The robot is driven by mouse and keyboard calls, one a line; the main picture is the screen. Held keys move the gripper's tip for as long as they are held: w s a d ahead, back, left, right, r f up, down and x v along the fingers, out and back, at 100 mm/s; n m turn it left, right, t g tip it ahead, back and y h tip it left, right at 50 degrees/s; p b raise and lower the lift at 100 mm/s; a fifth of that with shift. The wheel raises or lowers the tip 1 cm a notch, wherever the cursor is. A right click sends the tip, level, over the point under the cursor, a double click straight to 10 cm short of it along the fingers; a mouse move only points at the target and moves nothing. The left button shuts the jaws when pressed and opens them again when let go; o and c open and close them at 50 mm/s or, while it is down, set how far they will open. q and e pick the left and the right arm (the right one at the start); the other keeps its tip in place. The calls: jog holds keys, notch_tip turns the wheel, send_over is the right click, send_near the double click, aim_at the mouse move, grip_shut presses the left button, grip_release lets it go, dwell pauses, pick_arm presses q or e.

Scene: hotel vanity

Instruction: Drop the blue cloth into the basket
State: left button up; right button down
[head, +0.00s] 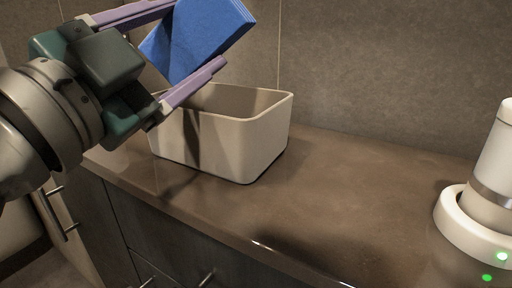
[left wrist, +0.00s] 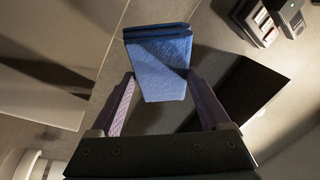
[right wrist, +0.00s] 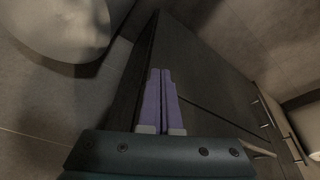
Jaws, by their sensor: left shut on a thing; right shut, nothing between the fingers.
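The blue cloth (head: 197,38) is a folded, flat-sided bundle, held tilted in the air above the basket. My left gripper (head: 200,33) is shut on it, with a purple finger on either side. The left wrist view also shows the cloth (left wrist: 158,66) between the two fingers. The basket (head: 222,146) is a beige, open-topped box with rounded corners, standing on the brown counter against the wall. Part of its left rim is hidden behind my left gripper. My right gripper (right wrist: 160,88) is shut and empty, seen only in the right wrist view, beside dark cabinet fronts.
The brown counter (head: 345,205) is clear to the right of the basket. A white cylinder (head: 495,165) with a metal band stands in a round white base at the far right. Cabinet drawers with metal handles (head: 207,279) lie below the counter's front edge.

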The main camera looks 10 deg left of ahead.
pick_arm(q)
jog(key=shift+f, duration=0.45)
pick_arm(e)
jog(key=shift+f, duration=0.45)
pick_arm(q)
jog(key=shift+r, duration=0.1)
jog(key=o, duration=1)
jog(key=shift+s, duration=0.15)
jog(key=shift+s+a, duration=0.1)
jog(key=shift+s, duration=0.15)
jog(key=p+v, duration=0.1)
jog(key=v, duration=0.8)
jog(key=shift+s, duration=0.1)
pick_arm(e)
jog(key=shift+r, duration=0.7)
